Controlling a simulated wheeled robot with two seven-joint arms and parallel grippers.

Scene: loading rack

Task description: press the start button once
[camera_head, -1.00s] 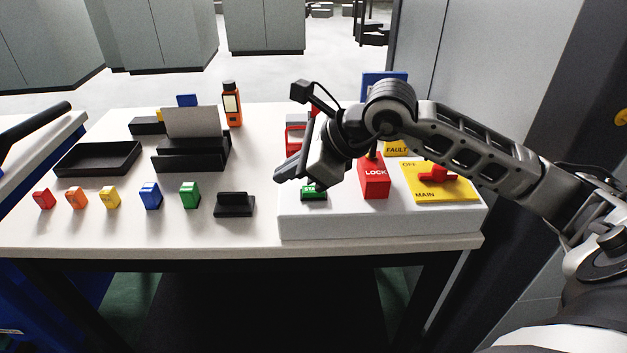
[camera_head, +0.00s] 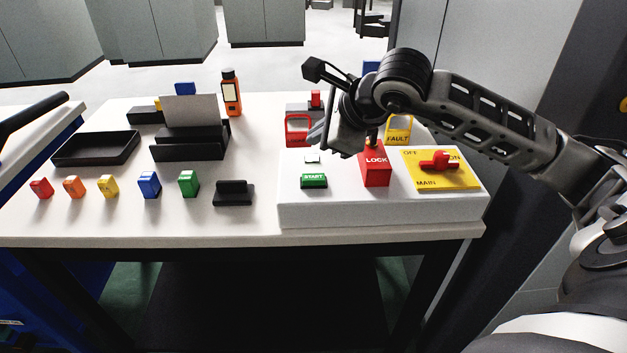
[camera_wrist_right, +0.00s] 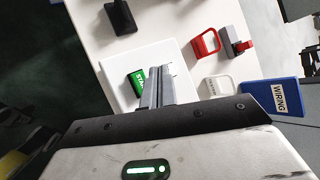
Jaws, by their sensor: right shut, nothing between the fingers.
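The green START label (camera_head: 314,181) stands on the front left of the white panel box (camera_head: 340,213), left of the red LOCK block. A small pale square piece (camera_head: 312,159) shows just behind the label; I cannot tell if it is the button itself. The label also shows in the wrist view (camera_wrist_right: 138,82), left of my fingers. My right gripper (camera_head: 325,140) is shut and empty, behind and above the label, apart from it in the head view. In the wrist view its closed fingers (camera_wrist_right: 158,75) partly cover the panel. My left gripper is out of view.
The red LOCK block (camera_head: 376,167) and yellow MAIN plate with red switch (camera_head: 440,170) stand to the right. Red (camera_head: 297,130) and yellow FAULT (camera_head: 398,130) frames stand behind. Several coloured blocks, black trays and an orange bottle (camera_head: 231,92) occupy the table's left.

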